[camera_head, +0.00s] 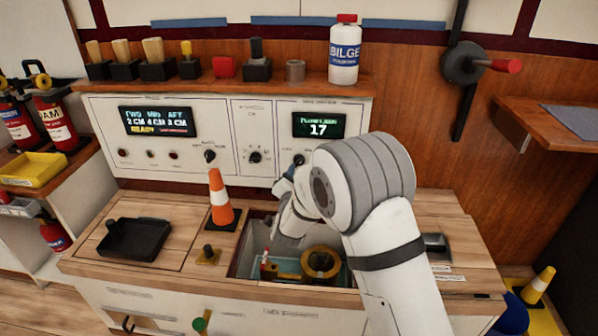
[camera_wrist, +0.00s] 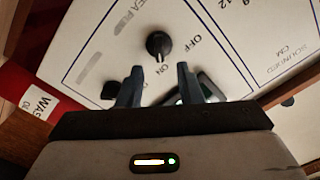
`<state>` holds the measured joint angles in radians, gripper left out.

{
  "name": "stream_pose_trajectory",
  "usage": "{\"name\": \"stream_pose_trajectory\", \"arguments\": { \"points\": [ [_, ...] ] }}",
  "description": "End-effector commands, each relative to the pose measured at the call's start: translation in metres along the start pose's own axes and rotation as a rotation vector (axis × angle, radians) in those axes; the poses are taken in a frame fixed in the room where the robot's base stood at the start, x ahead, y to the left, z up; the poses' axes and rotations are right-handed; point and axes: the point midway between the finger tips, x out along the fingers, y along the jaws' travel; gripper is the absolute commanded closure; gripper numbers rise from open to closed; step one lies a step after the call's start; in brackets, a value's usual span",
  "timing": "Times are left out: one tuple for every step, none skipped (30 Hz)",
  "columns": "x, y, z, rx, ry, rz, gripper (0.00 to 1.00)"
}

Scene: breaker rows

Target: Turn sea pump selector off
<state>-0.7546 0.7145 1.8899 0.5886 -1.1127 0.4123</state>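In the wrist view a round black selector knob (camera_wrist: 159,45) sits on a white panel between printed OFF and ON words. A small light mark on its edge appears to face ON. In the head view my gripper (camera_head: 284,184) is close to the panel, below a black knob (camera_head: 299,159) under the display reading 17; my arm hides part of this area.
A second black knob (camera_wrist: 110,90) lies beside the left finger. The head view shows another knob (camera_head: 254,157), a ready display (camera_head: 157,121) and a bilge bottle (camera_head: 344,52) on the shelf. An orange cone (camera_head: 220,200) and an open bin with yellow tape (camera_head: 320,262) are below.

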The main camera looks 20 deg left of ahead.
Motion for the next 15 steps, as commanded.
{"name": "stream_pose_trajectory", "arguments": {
  "points": [
    [0.009, 0.003, 0.002, 0.0, 0.003, 0.001, 0.67],
    [0.014, 0.003, 0.002, 0.0, 0.002, 0.001, 0.67],
    [0.021, 0.002, 0.002, 0.0, 0.002, 0.001, 0.67],
    [0.025, 0.002, 0.001, 0.0, 0.002, 0.0, 0.67],
    [0.029, 0.002, 0.002, 0.0, 0.0, 0.0, 0.67],
    [0.034, 0.002, 0.001, 0.0, 0.001, 0.0, 0.67],
    [0.037, 0.002, 0.001, 0.0, 0.001, 0.0, 0.67],
    [0.04, 0.002, 0.001, -0.001, 0.0, 0.001, 0.67],
    [0.043, 0.001, 0.001, -0.001, -0.001, 0.0, 0.67],
    [0.045, 0.001, 0.001, -0.002, -0.001, 0.0, 0.67],
    [0.046, 0.001, 0.001, -0.002, -0.001, 0.0, 0.67],
    [0.047, 0.001, 0.001, -0.002, -0.002, 0.0, 0.67],
    [0.048, 0.001, 0.001, -0.002, -0.002, 0.0, 0.67],
    [0.048, 0.0, 0.001, -0.002, -0.002, -0.001, 0.67],
    [0.048, 0.0, 0.001, -0.002, -0.002, -0.001, 0.67]
  ]
}}
